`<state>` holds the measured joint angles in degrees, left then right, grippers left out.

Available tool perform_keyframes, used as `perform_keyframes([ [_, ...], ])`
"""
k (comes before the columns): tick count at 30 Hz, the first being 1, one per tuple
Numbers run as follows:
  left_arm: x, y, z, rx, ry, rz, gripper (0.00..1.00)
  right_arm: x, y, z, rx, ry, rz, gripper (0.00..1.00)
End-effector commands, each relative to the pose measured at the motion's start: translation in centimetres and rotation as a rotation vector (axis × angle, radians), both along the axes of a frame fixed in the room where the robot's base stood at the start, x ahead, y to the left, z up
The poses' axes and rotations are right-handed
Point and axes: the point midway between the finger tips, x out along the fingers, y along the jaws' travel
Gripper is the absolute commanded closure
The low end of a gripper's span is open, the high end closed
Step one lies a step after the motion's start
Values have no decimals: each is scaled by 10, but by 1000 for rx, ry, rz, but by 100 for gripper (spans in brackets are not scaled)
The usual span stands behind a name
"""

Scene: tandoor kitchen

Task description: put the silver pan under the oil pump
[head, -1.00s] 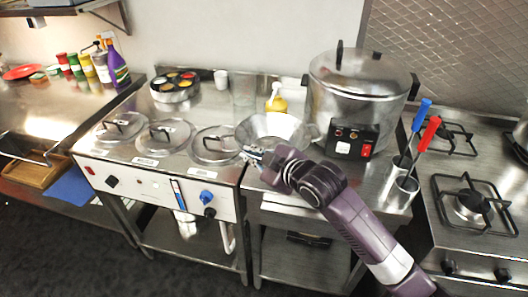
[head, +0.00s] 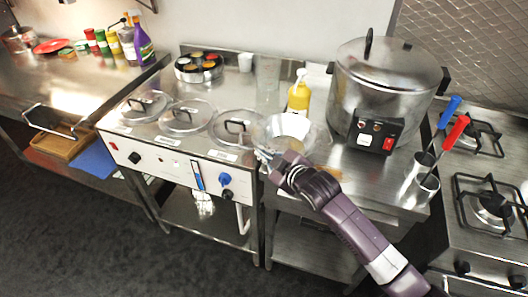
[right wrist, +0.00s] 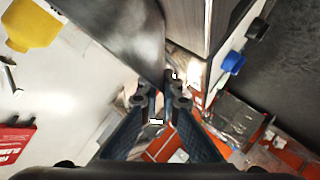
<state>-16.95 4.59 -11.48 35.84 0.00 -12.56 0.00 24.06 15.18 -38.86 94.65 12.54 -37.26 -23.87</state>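The silver pan (head: 287,129) is a shiny, shallow round pan at the front of the middle counter. The oil pump (head: 299,96) is a yellow bottle with a white pump top, standing just behind the pan. Its yellow body shows in the right wrist view (right wrist: 32,24), apart from the pan (right wrist: 118,35). My right gripper (head: 264,155) is at the pan's front left edge. In the right wrist view its fingers (right wrist: 162,98) are close together where the pan narrows, and appear shut on it. Whether the pan touches the counter is unclear. My left gripper is out of view.
Lidded wells (head: 236,126) lie left of the pan. A large steel pot (head: 385,85) and its control box (head: 376,136) stand to the right. Metal cups with red and blue handled tools (head: 421,185) stand near the stove (head: 490,205). A spice tin (head: 198,69) is behind.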

Motion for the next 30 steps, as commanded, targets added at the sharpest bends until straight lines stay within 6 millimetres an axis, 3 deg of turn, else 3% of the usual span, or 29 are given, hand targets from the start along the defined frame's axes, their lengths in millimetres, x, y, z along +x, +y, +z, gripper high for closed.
perform_keyframes([
  [9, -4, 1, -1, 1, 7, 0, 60, 1, 0, 1, 1, -10, 1, 100],
  [15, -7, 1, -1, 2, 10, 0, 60, 0, 0, -2, 1, -1, 0, 78],
  [24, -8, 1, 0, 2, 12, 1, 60, 0, 0, 0, 1, -1, 0, 78],
  [30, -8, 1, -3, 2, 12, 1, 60, -13, -9, 5, 1, -1, -1, 78],
])
